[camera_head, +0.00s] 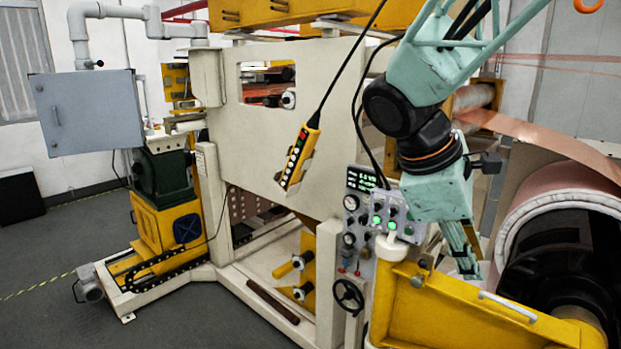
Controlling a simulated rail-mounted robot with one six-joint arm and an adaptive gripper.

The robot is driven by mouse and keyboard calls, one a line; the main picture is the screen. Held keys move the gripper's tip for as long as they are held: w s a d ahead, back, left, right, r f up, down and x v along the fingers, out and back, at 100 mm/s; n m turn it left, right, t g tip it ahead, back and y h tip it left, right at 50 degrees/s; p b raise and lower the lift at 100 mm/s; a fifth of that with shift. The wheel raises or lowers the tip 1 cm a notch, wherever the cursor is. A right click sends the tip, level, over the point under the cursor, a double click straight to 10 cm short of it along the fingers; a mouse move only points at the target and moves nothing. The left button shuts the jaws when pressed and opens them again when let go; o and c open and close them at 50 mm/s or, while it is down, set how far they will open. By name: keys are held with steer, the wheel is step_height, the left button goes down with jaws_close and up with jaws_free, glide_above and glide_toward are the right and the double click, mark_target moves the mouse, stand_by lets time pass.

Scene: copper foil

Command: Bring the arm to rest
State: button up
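My arm comes down from the top right in the head view, with teal links and black joints. My gripper (468,268) is at its lower end and points downward, beside the control panel (362,215) and just behind the yellow machine arm (450,312). Its fingers are small and partly hidden, so I cannot tell whether they are open or shut. I see nothing clearly held in it.
A yellow pendant (299,158) hangs on a cable left of the panel. A large foil roll (560,195) stands close on the right, with a copper sheet (545,135) above it. A handwheel (348,296) sits below the panel. The floor (60,240) at left is mostly clear.

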steer(key=s+a+f+m+t+y+b, duration=0.1)
steer(key=s+a+f+m+y+b, duration=0.1)
steer(key=s+m, duration=0.2)
steer(key=s+a+f+m+y+b, duration=0.2)
steer(key=s+a+m+b, duration=0.1)
steer(key=s, duration=0.8)
steer(key=s+a+f+m+t+y+b, duration=0.1)
steer(key=s+a+f+m+y+b, duration=0.1)
steer(key=s+m, duration=0.3)
steer(key=shift+s+a+f+t, duration=0.15)
steer(key=shift+s+a+t, duration=0.3)
steer(key=shift+s, duration=1.05)
steer(key=shift+a, duration=0.1)
steer(key=shift+b, duration=0.3)
step_height(320, 180, down, 5)
steer(key=b, duration=0.5)
steer(key=shift+f, duration=0.15)
step_height(320, 180, down, 8)
steer(key=b, duration=0.8)
stand_by(1.0)
